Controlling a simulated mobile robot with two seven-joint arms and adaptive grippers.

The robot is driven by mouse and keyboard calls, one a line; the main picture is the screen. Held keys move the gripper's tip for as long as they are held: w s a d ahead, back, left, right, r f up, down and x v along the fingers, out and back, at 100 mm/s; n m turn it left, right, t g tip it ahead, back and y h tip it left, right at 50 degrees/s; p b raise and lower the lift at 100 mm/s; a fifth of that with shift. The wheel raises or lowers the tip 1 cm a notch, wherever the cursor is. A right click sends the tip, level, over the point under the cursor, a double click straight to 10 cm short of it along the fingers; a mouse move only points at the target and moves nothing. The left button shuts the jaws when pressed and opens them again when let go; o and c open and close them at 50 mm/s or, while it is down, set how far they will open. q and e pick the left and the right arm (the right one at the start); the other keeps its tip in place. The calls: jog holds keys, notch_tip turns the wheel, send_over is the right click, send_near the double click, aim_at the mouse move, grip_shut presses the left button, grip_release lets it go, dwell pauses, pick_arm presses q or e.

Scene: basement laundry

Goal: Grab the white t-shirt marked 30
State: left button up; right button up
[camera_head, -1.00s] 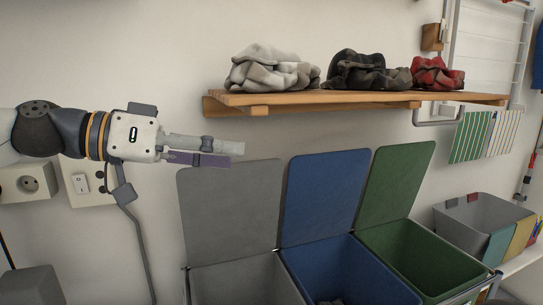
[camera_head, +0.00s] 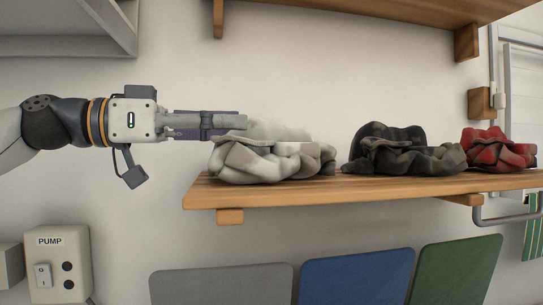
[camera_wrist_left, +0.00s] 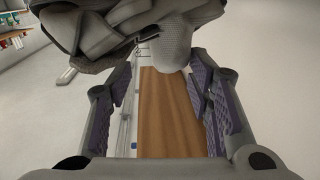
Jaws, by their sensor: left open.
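A crumpled white t-shirt (camera_head: 270,162) lies on the left end of the wooden shelf (camera_head: 330,192). No 30 marking is readable on it. My left gripper (camera_head: 240,122) comes in level from the left, its fingers at the upper left edge of the white cloth. In the left wrist view, the gripper (camera_wrist_left: 160,78) is open, with nothing between its fingers. There the crumpled cloth (camera_wrist_left: 110,35) fills the top, just beyond the fingertips, and bare shelf wood shows below it. I cannot tell whether the fingers touch the cloth. My right gripper is not in view.
A black bundle of cloth (camera_head: 400,155) and a red one (camera_head: 497,152) lie further right on the shelf. Another wooden shelf (camera_head: 350,12) hangs above. Grey (camera_head: 220,285), blue (camera_head: 355,278) and green (camera_head: 455,270) lids stand below. A pump box (camera_head: 58,265) is at lower left.

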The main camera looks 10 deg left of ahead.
aim_at(257, 124)
pick_arm(q)
jog(key=x, duration=0.5)
jog(key=shift+w+a+p, duration=0.1)
jog(key=shift+w+p, duration=0.2)
jog(key=shift+w, duration=0.05)
jog(key=shift+a, duration=0.1)
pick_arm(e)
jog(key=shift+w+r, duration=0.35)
pick_arm(q)
grip_shut()
